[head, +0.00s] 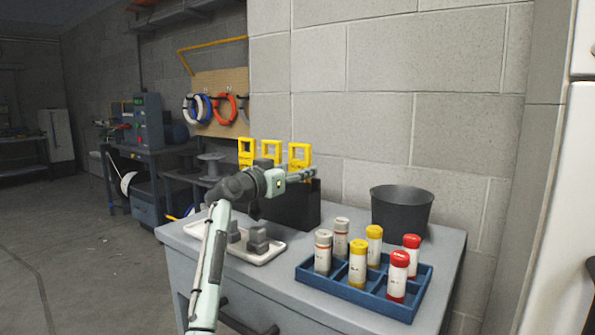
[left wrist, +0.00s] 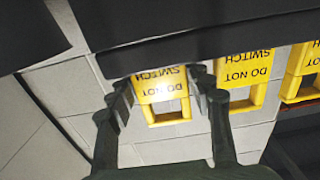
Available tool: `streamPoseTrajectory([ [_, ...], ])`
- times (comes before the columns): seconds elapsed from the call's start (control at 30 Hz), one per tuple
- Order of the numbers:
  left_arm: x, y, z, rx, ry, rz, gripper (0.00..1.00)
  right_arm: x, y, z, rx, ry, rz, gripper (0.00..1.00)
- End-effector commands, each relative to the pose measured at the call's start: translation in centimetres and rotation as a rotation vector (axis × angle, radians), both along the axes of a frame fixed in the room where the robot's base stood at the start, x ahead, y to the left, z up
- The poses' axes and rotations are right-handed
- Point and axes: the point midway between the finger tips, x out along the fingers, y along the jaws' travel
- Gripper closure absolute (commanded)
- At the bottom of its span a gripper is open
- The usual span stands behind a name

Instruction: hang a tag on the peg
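Three yellow tags stand in a row in a dark holder (head: 298,208) at the back of the grey bench. In the head view they are the left tag (head: 246,150), the middle tag (head: 270,148) and the right tag (head: 300,152). My left gripper (head: 308,174) is in front of the right tag. In the left wrist view my left gripper (left wrist: 163,78) is open, its fingers on either side of one tag (left wrist: 162,88), which reads "DO NOT SWITCH" upside down. Whether the fingers touch it is unclear. I cannot pick out the peg. My right gripper is out of view.
A blue crate (head: 352,291) with several capped bottles stands at the bench front right. A dark bucket (head: 402,210) is behind it. A pale tray (head: 275,252) with grey blocks lies left, partly behind my arm. A block wall (head: 410,120) closes the back.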

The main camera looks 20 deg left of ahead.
Motion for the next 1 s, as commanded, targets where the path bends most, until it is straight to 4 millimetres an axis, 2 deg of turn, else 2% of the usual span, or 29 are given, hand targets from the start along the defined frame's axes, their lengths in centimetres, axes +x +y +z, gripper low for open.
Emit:
streamPoseTrajectory([
  [0.03, 0.0, 0.0, 0.0, 0.000, 0.000, 0.000, 0.66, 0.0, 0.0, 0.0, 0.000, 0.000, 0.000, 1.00],
  [0.13, 0.0, 0.0, 0.0, 0.000, 0.000, 0.000, 0.77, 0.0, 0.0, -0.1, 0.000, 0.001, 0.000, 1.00],
  [0.57, 0.0, 0.0, 0.2, 0.000, -0.001, 0.000, 0.77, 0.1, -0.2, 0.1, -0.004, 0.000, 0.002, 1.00],
  [1.0, 0.0, 0.1, 2.7, 0.001, -0.001, 0.001, 0.77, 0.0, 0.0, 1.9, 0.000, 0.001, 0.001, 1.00],
])
